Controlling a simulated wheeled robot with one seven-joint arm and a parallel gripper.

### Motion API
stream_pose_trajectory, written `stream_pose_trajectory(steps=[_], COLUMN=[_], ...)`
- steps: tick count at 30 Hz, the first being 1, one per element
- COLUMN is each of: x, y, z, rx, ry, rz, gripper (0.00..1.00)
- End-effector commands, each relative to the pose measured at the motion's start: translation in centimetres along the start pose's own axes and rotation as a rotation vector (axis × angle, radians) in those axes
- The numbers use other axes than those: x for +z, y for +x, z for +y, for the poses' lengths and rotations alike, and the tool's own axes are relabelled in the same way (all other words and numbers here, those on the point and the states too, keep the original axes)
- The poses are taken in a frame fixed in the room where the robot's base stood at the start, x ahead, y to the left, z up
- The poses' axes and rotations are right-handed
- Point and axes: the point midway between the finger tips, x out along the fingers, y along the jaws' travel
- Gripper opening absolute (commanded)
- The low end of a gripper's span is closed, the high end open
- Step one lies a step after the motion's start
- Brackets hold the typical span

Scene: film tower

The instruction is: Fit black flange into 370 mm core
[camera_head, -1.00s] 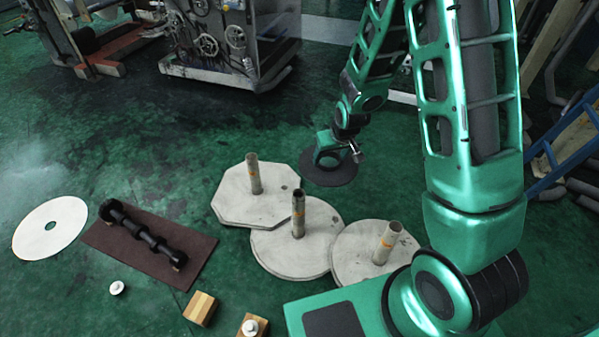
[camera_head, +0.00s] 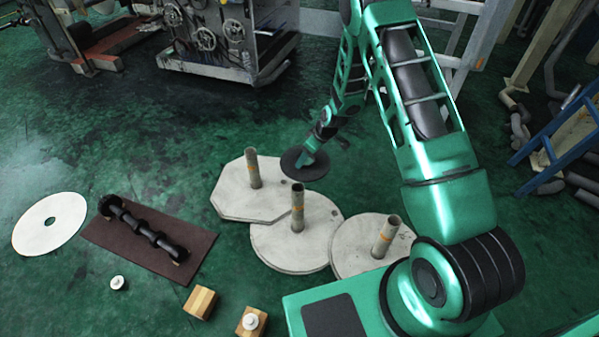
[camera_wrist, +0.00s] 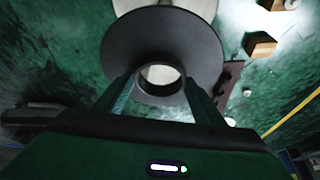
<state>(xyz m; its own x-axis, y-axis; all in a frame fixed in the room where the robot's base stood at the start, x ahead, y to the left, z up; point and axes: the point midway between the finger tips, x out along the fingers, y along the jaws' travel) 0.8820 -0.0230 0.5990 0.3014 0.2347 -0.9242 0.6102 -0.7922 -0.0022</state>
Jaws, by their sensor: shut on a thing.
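My gripper (camera_head: 308,160) is shut on the black flange (camera_head: 298,173), a dark disc with a round hub. In the wrist view my two fingers (camera_wrist: 162,95) grip either side of the hub, and the flange (camera_wrist: 150,42) faces the camera with a pale surface showing through its hole. Three grey tube cores stand upright: one on an octagonal plate (camera_head: 253,168), one on a middle round plate (camera_head: 298,208), one on a right round plate (camera_head: 386,236). Each has an orange mark. I cannot tell which is 370 mm. The flange appears apart from all three tubes.
A brown mat (camera_head: 128,250) with a black shaft (camera_head: 148,236) lies left, beside a white disc (camera_head: 48,224). Wooden blocks (camera_head: 200,302) and a small white knob (camera_head: 118,283) lie in front. Machinery (camera_head: 215,35) stands behind; a blue ladder (camera_head: 560,150) stands right.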

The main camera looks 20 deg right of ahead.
Motion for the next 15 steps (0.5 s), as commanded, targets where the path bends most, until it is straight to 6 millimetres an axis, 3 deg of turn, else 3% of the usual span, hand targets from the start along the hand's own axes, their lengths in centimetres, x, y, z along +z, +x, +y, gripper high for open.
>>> stream_pose_trajectory(steps=[1, 6, 10, 15], x=[0.0, 0.1, 0.4, 0.7], y=[2.0, 7.2, 10.0, 11.9], z=[0.3, 0.7, 0.6, 0.5], rx=[-0.025, -0.107, -0.155, -0.188], ry=[-0.055, -0.253, -0.368, -0.453], rz=[-0.002, -0.002, -0.001, -0.001], gripper=[0.37, 0.37, 0.37, 0.37])
